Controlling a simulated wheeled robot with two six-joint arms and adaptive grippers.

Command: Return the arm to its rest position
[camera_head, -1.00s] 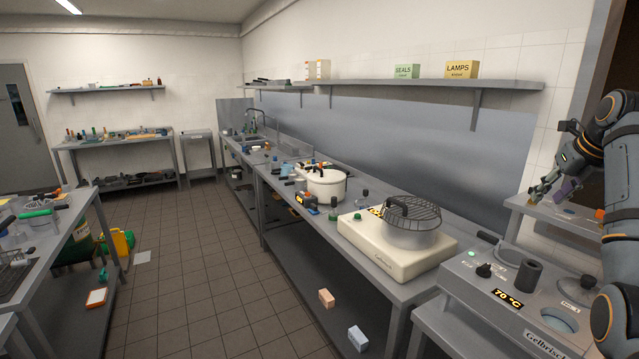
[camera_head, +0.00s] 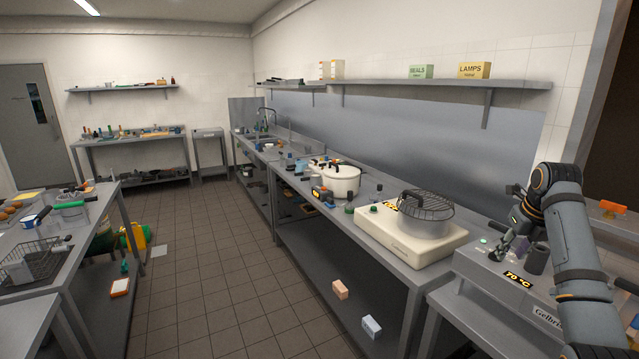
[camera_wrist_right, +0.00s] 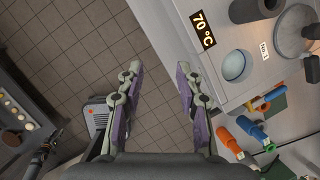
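My right arm (camera_head: 568,230) comes in from the right of the head view, bent at the elbow with the forearm reaching left. My left gripper and left arm are not in the head view.
The appliance (camera_wrist_right: 228,92) lies right of the fingers in the wrist view, close to the right finger. A hotplate (camera_head: 405,240) carries a pot with a wire rack (camera_head: 426,205). A white pot (camera_head: 341,182) stands farther back. The tiled floor (camera_head: 225,270) is clear.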

